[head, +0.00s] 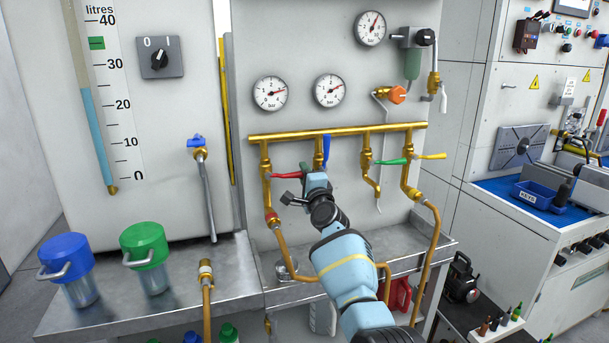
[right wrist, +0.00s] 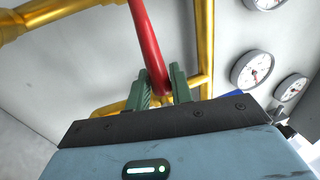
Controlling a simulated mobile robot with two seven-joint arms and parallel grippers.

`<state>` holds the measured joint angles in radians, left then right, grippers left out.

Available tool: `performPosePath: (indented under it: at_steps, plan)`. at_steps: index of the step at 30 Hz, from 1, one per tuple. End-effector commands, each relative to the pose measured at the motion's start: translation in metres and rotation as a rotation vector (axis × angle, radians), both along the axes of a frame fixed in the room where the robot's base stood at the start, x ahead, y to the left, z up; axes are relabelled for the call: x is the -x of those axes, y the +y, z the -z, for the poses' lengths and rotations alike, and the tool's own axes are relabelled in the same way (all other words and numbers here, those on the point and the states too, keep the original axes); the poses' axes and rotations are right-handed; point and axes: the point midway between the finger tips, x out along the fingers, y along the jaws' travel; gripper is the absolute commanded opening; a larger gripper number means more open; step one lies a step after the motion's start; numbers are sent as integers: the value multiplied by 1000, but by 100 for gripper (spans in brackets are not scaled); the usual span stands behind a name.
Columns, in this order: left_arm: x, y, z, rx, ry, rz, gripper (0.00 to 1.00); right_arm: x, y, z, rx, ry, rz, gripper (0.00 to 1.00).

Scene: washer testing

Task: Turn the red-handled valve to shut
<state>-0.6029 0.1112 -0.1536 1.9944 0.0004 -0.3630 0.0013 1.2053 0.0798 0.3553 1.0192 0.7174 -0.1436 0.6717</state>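The red valve handle (head: 286,176) points sideways from its brass valve, the leftmost on the manifold; the handle lies across the vertical pipe. My right gripper (head: 305,172) is at the handle's right end in the head view. In the right wrist view, the red handle (right wrist: 147,42) runs down between the two green fingers of my right gripper (right wrist: 161,88). The fingers are close on both sides of it and look shut on it. The valve body is partly hidden behind the handle. My left gripper is not in view.
A blue handle (head: 326,150), a green handle (head: 393,162) and a yellow handle (head: 431,156) sit close by on the brass manifold (head: 340,133). Gauges are on the panel above. Blue-lidded (head: 65,254) and green-lidded (head: 144,244) containers stand at left on the metal bench.

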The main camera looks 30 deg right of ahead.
Motion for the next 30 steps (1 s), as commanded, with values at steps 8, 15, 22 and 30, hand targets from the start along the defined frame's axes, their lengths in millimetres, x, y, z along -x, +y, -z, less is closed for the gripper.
performPosePath:
  at_steps: [8, 15, 22, 30]
  plan:
    - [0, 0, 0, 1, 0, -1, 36, 0, 0, 1, 2, 2, -1, 40]
    - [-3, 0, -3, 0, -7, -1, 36, 4, 2, 1, 2, 1, -1, 40]
    - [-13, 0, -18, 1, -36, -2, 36, 27, 7, 1, 2, -3, 0, 40]
    - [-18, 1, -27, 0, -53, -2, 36, 60, 15, 11, 1, -1, -1, 40]
